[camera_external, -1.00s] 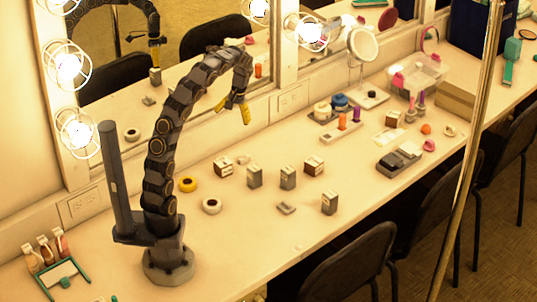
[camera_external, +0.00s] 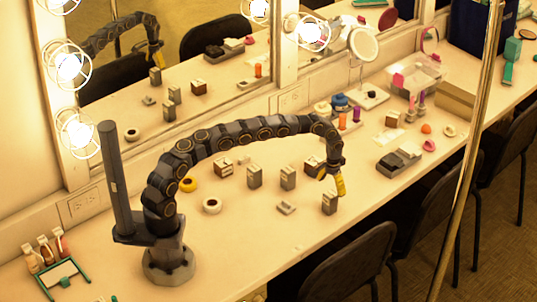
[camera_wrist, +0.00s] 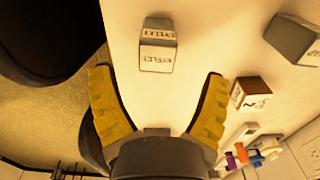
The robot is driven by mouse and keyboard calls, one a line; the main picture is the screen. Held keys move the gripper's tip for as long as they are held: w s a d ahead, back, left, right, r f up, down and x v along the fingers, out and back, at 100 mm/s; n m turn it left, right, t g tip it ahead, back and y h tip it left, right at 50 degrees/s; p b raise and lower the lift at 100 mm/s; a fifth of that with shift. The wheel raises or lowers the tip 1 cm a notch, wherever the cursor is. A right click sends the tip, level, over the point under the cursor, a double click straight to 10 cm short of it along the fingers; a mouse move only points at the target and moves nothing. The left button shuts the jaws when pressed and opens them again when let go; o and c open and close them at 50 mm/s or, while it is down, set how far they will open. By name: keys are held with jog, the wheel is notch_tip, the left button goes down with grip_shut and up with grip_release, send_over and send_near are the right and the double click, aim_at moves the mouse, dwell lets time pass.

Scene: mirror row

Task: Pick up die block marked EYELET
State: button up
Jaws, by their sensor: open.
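The die block marked EYELET (camera_wrist: 158,45) is a grey block with pale labelled faces, standing on the white counter. It shows in the wrist view near the top, beyond and between my fingertips. In the external view, the EYELET block (camera_external: 329,204) appears to be the front-right grey block, just below my gripper. My gripper (camera_external: 332,183) points down over it, and its yellow fingers are spread wide with nothing between them. In the wrist view my gripper (camera_wrist: 157,76) is open and apart from the block.
Another grey lettered block (camera_wrist: 292,38) and a wooden numbered block (camera_wrist: 250,93) are at the right in the wrist view. Two grey blocks (camera_external: 288,178) (camera_external: 254,177), a small flat piece (camera_external: 286,208) and a white ring (camera_external: 212,206) lie to the left. A chair (camera_external: 350,262) stands off the front edge.

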aim_at(331, 194)
jog(key=f, duration=0.5)
jog(key=shift+s+f, duration=0.25)
jog(key=shift+r, duration=0.1)
jog(key=c, duration=1.2)
